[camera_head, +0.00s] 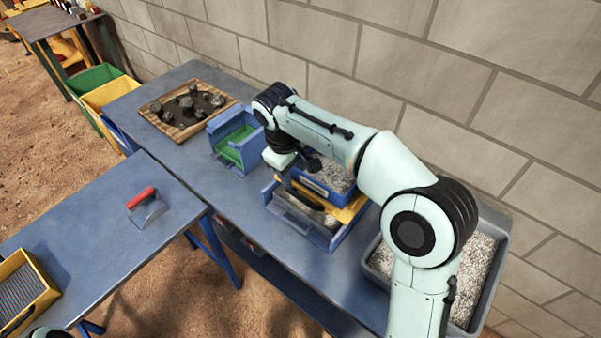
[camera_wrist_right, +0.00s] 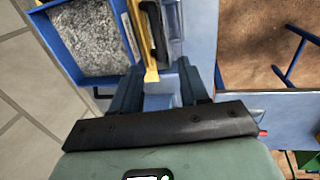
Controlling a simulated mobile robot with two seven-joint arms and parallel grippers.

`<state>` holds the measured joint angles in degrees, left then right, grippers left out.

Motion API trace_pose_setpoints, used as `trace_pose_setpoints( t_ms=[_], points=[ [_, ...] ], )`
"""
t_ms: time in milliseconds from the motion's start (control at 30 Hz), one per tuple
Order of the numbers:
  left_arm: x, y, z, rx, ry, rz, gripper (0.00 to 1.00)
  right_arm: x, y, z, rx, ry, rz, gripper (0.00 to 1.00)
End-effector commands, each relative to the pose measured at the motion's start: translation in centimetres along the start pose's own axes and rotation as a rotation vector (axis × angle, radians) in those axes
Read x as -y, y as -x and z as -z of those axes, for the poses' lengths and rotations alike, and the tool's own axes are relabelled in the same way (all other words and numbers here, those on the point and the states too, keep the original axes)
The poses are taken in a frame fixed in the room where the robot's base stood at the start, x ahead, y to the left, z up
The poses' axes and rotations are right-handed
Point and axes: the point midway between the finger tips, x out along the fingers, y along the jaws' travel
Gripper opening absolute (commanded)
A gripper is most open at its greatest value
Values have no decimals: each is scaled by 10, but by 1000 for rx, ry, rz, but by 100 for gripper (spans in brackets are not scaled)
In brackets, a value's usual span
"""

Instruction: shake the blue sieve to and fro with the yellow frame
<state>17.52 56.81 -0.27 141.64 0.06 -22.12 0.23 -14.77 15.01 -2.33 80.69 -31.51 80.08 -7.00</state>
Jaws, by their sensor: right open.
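The blue sieve (camera_head: 316,189) is a blue box with grey gravel in it, on the long blue table. It also shows at the upper left of the right wrist view (camera_wrist_right: 51,43). The yellow frame (camera_head: 351,212) runs beside and under the sieve. In the wrist view the yellow frame (camera_wrist_right: 151,75) has a black handle along it. My right gripper (camera_head: 312,164) is open at the sieve's far left end. In the wrist view its fingers (camera_wrist_right: 158,80) stand either side of the frame's near end. Contact cannot be told. My left gripper is not in view.
A clear-fronted bin (camera_head: 297,217) stands in front of the sieve. A blue box with green inside (camera_head: 243,147), a wooden tray of rocks (camera_head: 159,118) and a grey gravel tub (camera_head: 505,258) flank it. A brick wall is close behind. A red-handled scraper (camera_head: 148,210) lies on the nearer table.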

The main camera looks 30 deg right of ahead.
Motion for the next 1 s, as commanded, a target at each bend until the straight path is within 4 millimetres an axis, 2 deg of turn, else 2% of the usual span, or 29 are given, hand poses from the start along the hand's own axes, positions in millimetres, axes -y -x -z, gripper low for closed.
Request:
trace_pose_setpoints(
  t_ms=[133,267,700,800,1000],
  points=[
    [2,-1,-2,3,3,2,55,-2,5,-2,1,-1,-6,44],
    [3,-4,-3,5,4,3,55,-2,-7,-3,5,-2,-6,44],
    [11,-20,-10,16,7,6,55,-2,-95,-4,7,-2,-5,44],
    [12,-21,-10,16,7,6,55,-3,-110,-3,5,-2,-6,44],
    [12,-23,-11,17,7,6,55,-3,-126,-3,4,-2,-5,44]
  ],
)
